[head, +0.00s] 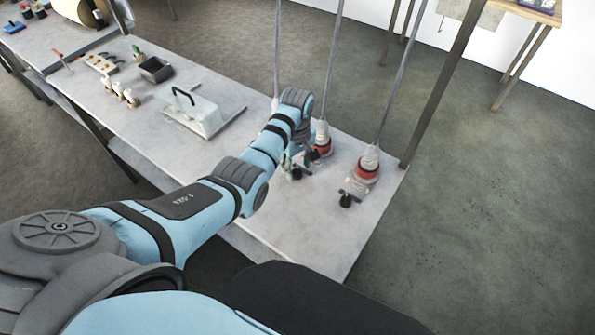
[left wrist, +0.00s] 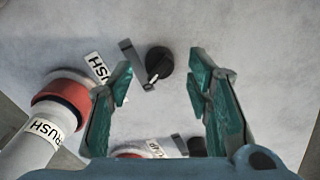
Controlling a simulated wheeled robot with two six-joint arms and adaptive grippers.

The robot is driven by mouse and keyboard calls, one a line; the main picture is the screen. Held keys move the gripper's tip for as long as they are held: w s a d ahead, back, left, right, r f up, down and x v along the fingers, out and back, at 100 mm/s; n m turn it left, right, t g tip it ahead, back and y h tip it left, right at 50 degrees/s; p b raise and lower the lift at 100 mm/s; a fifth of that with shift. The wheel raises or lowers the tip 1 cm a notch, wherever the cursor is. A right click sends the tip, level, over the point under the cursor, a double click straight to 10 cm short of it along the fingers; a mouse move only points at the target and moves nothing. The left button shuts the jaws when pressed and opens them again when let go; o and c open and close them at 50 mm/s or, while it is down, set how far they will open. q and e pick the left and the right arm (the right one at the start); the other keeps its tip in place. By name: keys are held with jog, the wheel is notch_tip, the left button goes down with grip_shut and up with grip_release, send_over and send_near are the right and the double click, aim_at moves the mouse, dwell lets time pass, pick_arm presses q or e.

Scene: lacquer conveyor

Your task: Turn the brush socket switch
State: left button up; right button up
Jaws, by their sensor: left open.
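The brush socket switch (left wrist: 158,62) is a round black knob with a pale pointer mark, on the grey table. In the left wrist view my left gripper (left wrist: 160,85) is open, with its green fingers on either side of the knob and a gap to each. The red-and-white brush socket (left wrist: 60,100) stands at the left. In the head view my left gripper (head: 300,164) is low over the table beside a red-and-white socket (head: 322,138). My right gripper is not in view.
Another socket (head: 368,163) with a black knob (head: 346,201) stands to the right. Cables rise from the sockets. A lidded box with a black handle (head: 200,110), a dark tray (head: 156,69) and small items stand farther left on the table (head: 335,235).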

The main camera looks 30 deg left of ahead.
pick_arm(q)
jog(key=shift+f, duration=0.95)
grip_shut()
